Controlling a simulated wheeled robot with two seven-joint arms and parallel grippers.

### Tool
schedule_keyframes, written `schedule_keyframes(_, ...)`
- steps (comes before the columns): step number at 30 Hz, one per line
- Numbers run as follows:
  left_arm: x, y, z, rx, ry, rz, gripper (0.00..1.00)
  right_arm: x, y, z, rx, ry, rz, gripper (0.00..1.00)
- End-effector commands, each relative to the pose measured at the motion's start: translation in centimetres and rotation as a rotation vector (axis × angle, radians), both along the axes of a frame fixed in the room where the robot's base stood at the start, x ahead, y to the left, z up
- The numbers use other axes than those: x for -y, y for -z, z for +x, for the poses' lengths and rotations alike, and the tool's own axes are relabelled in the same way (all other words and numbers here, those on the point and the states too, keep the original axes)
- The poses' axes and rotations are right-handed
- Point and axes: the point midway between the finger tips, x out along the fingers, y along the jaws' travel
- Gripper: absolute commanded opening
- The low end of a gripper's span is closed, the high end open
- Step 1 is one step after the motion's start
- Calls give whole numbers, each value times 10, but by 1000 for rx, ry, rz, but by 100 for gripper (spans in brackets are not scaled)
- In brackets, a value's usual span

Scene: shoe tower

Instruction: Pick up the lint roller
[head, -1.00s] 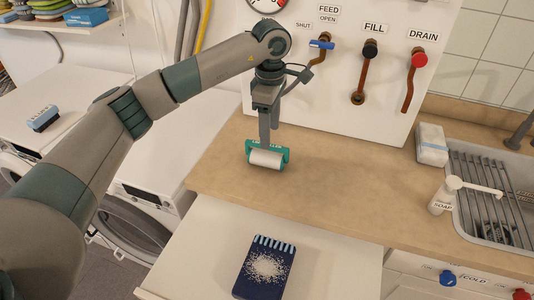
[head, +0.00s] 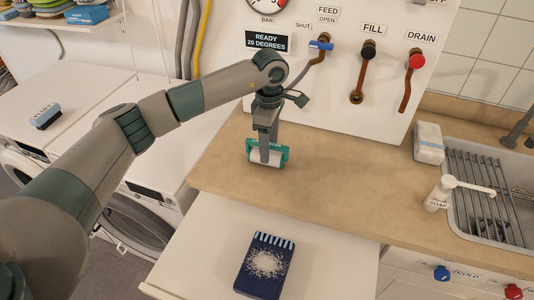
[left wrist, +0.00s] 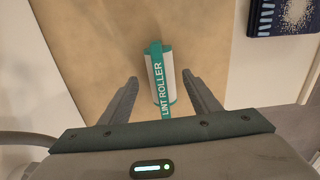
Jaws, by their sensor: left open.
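The lint roller (head: 280,154), white with a teal frame, lies on the tan counter. In the left wrist view the lint roller (left wrist: 158,84) shows its teal strip lettered "LINT ROLLER". My left gripper (head: 266,157) is directly above and around it, pointing down, and hides part of it in the head view. In the left wrist view the left gripper (left wrist: 160,80) is open, with one finger on each side of the roller's near part and gaps between. I cannot tell how far the fingertips are above the counter. My right gripper is not in view.
A dark blue item covered in white specks (head: 265,265) lies on the white surface in front. A pipe panel (head: 330,75) stands behind the counter. The soap dispenser (head: 438,195) and sink rack (head: 485,195) are at the right. The counter's middle (head: 345,170) is clear.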

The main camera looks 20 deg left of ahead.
Motion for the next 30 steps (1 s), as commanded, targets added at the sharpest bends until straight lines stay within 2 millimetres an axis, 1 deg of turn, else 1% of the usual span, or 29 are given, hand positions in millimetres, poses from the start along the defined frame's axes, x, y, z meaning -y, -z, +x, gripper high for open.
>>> schedule_keyframes(1, -1, 2, -2, -4, 0, 0, 57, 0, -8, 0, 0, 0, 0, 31)
schedule_keyframes(6, -2, 20, -3, -4, -1, -1, 57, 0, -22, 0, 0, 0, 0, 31)
schedule_keyframes(9, -2, 33, -3, -4, 0, -1, 57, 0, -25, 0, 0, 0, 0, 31)
schedule_keyframes(12, -2, 40, -2, -2, 0, -2, 57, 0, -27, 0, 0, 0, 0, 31)
schedule_keyframes(16, -2, 43, -2, 0, 0, -1, 57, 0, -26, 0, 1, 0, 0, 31)
schedule_keyframes(27, -2, 42, -2, -1, 0, -1, 57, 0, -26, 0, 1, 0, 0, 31)
schedule_keyframes(29, -2, 42, -2, -1, 0, -1, 42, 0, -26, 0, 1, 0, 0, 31)
schedule_keyframes(30, -2, 42, -2, -1, 0, -1, 33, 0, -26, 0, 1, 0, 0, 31)
